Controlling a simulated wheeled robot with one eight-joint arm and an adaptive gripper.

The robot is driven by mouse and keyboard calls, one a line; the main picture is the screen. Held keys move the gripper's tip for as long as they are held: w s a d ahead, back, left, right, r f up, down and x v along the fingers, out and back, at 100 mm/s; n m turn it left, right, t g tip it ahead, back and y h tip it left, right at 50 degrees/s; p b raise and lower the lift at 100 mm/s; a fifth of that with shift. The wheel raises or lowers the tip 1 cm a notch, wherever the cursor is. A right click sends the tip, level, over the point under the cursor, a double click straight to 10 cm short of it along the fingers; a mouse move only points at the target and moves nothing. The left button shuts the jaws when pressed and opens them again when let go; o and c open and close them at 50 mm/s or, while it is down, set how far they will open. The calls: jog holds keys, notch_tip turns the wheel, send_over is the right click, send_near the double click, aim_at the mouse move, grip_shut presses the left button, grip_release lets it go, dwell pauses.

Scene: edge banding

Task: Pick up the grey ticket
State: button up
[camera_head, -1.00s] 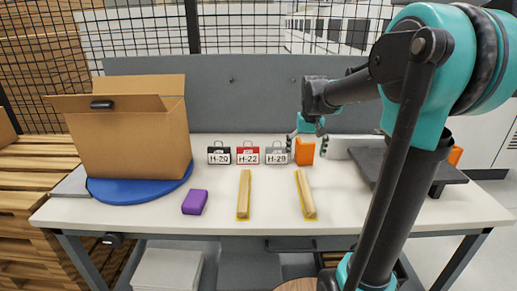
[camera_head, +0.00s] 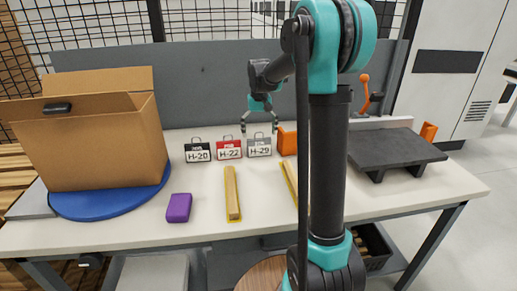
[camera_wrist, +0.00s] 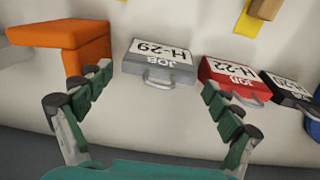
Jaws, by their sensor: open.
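The grey ticket (camera_head: 259,147), marked H-29, stands on the white table at the right end of a row of tickets. In the wrist view the grey ticket (camera_wrist: 161,63) lies ahead, between and beyond my open fingers, with its handle toward me. My gripper (camera_head: 260,130) is open and empty, pointing down at the grey ticket from above and behind. In the wrist view my gripper (camera_wrist: 160,97) has its fingers spread to either side of the ticket's handle. I see no contact.
A red ticket (camera_head: 229,149) and a black ticket (camera_head: 198,151) stand to the left. An orange block (camera_head: 287,141) sits close on the right. Wooden strips, including one (camera_head: 232,194), and a purple block (camera_head: 179,207) lie in front. A cardboard box (camera_head: 92,140) stands left.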

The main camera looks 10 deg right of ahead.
aim_at(259, 148)
jog(key=shift+f, duration=3.85)
jog(key=shift+c, duration=0.6)
jog(key=c, duration=0.4)
